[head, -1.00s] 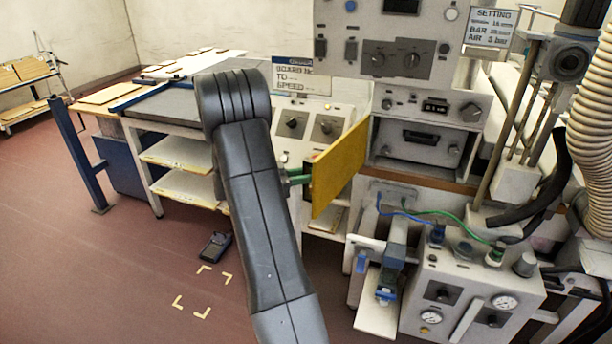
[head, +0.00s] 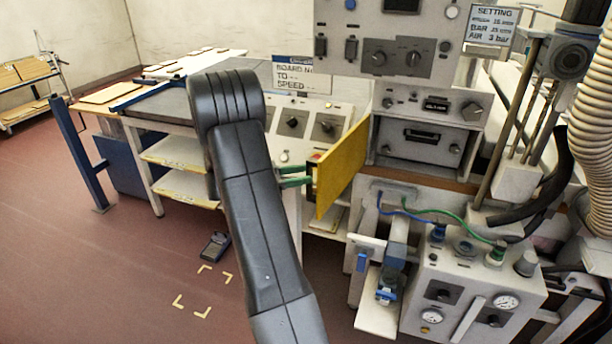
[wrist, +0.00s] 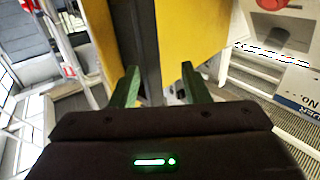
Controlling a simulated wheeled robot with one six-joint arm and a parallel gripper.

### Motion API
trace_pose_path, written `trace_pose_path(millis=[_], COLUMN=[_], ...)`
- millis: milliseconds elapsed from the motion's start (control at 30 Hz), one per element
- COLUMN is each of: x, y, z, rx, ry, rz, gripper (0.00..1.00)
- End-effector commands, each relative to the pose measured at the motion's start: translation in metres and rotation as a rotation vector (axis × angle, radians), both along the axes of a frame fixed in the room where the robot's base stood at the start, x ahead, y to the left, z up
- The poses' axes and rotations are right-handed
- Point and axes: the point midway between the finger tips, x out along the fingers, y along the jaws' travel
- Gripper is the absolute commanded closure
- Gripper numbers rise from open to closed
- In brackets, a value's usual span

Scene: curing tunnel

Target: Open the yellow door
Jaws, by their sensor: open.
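The yellow door (head: 343,170) is a flat upright panel standing out at an angle from the grey machine front in the head view. A small dark and red part shows beside its left edge. The yellow panel also fills the upper middle of the wrist view (wrist: 193,45). My gripper (head: 294,177) has green fingers and is just left of the door's free edge. In the wrist view the fingers (wrist: 160,84) are spread apart, with a dark upright bar beyond and between them. I cannot tell whether they touch it. My dark arm hides part of the cabinet.
A grey control cabinet (head: 425,142) with knobs stands right of the door. Below right is a box with gauges (head: 470,300) and hoses. A table with shelves (head: 170,150) is at left.

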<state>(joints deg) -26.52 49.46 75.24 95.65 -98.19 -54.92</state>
Motion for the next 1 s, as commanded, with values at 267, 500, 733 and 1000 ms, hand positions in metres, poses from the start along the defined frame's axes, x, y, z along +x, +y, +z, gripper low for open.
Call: trace_pose_path(millis=[267, 500, 733, 1000], x=[-0.018, -0.030, -0.033, -0.033], y=[0.063, 0.101, 0.112, 0.111], z=[-0.003, -0.002, -0.001, 0.000], rx=[0.002, 0.001, 0.001, 0.001], ry=[-0.001, -0.001, 0.000, 0.000], rz=[0.004, 0.002, -0.001, -0.001], gripper=[0.58, 0.58, 0.58, 0.58])
